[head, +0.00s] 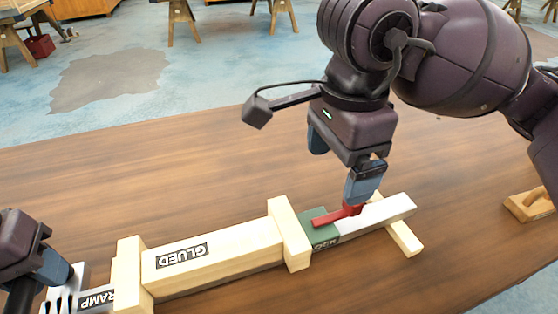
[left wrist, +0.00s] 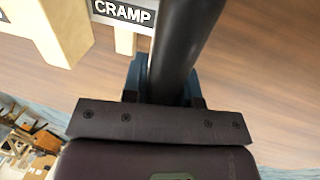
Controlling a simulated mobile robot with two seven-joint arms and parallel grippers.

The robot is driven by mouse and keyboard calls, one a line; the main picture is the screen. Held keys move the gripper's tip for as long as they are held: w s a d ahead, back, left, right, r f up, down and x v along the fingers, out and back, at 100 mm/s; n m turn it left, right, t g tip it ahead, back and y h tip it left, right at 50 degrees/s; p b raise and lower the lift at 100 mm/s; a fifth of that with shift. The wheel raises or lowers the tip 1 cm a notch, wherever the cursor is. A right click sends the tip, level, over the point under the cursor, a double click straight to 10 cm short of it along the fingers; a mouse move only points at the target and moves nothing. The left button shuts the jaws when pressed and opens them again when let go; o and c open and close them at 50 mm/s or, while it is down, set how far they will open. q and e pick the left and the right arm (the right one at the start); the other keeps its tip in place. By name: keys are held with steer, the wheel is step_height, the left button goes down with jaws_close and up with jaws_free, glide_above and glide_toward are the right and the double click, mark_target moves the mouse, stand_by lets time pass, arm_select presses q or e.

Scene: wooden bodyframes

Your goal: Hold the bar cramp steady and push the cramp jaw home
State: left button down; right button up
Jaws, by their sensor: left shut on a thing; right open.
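The bar cramp lies on the wooden table along a pale wooden piece labelled GLUED (head: 215,255). Its pale bar (head: 390,211) shows at the right end, and its CRAMP label (head: 97,299) at the left end; the label also shows in the left wrist view (left wrist: 123,11). The cramp jaw (head: 321,233) is green with a red lever (head: 335,216), just right of the right wooden block. My left gripper (head: 55,272) is shut on the cramp's dark handle (left wrist: 185,45). My right gripper (head: 363,190) is open, its fingertips down at the red lever; whether they touch is unclear.
Pale upright blocks (head: 131,275) (head: 287,234) stand at both ends of the wooden piece. A crosswise wooden strip (head: 404,238) lies under the bar's right end. The table (head: 150,170) behind the cramp is clear.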

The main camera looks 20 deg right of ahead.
stand_by(0.4)
arm_select(q)
steer(key=c, duration=0.8)
jaws_free()
step_height(320, 180, up, 12)
steer(key=a, duration=0.2)
steer(key=shift+a, duration=0.2)
